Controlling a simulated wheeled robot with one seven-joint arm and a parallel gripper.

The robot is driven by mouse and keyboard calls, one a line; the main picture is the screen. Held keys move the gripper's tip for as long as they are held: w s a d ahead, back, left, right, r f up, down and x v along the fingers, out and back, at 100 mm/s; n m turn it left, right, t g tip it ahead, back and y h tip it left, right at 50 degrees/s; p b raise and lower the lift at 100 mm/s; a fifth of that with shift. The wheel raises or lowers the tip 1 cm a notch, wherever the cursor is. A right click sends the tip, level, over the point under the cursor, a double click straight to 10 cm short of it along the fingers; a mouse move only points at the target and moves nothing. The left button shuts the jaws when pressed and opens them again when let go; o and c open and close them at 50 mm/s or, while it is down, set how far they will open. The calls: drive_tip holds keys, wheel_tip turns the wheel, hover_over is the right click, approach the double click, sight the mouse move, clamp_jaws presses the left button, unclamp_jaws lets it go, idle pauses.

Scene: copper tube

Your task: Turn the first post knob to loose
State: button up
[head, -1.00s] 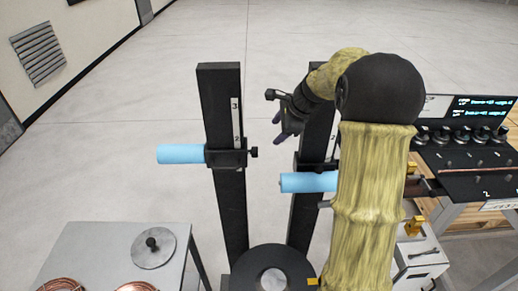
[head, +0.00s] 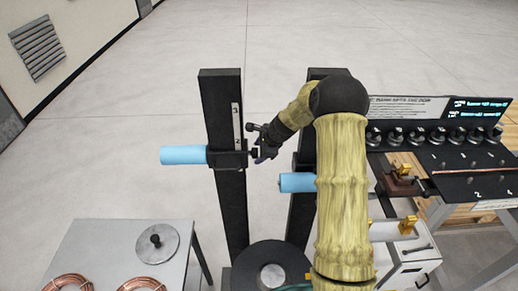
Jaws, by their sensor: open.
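Two black upright posts stand in the middle of the head view. The left post (head: 222,130) has a white number scale and a sliding black collar (head: 230,159) with a light blue roller (head: 184,155) sticking out to the left. A small black knob (head: 254,153) is on the collar's right side. My gripper (head: 261,150) is open at this knob, its fingers around or just beside it; I cannot tell whether they touch. The right post (head: 303,215) has its own blue roller (head: 297,182), and my arm covers part of that post.
A grey table (head: 103,235) at lower left holds copper coils (head: 146,285) and a round metal disc (head: 157,244). A black round base (head: 250,268) is at the bottom middle. At right stands a workbench with a black panel (head: 470,165), several dark knobs and a display (head: 480,107).

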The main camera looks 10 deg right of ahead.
drive_tip(key=shift+f, duration=0.15)
drive_tip(key=c, duration=1)
